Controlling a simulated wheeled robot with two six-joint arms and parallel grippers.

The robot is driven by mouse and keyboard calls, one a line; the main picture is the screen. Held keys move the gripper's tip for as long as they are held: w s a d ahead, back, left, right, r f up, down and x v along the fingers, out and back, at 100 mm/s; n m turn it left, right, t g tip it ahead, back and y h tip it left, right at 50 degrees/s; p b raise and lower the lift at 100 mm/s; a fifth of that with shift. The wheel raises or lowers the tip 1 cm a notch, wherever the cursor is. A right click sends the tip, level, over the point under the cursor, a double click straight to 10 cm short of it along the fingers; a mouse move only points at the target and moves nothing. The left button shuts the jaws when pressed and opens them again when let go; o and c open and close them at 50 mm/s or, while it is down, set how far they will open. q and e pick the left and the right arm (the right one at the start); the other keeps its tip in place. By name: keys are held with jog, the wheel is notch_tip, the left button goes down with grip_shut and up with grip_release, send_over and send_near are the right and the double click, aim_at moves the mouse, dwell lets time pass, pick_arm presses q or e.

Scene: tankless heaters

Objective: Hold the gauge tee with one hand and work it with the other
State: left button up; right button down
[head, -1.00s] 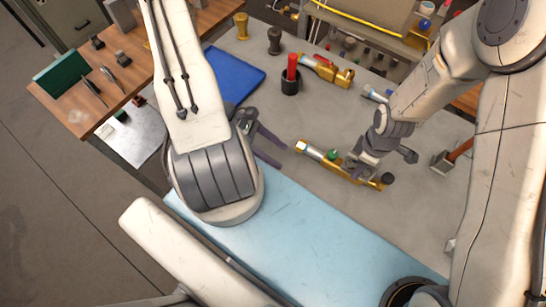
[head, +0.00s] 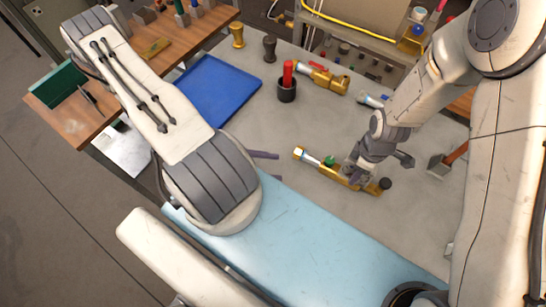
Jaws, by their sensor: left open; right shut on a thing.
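A brass fitting that looks like the gauge tee (head: 336,173) lies along the grey bench top, with a pale section and brass nut at its left end, a green knob and a black cap at its right end. My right gripper (head: 358,174) is shut on its right half and hides part of it. My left gripper (head: 266,156) is open and empty, to the left of the tee and apart from it. Most of it is hidden behind my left wrist; one dark finger shows clearly.
A blue tray (head: 216,92), a black cup with a red item (head: 287,90) and a brass valve with a red handle (head: 328,80) stand behind. A light blue mat (head: 320,235) covers the front. A small holder (head: 439,167) stands right. Grey bench around the tee is clear.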

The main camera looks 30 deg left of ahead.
jog(key=shift+c, duration=1.8)
grip_release()
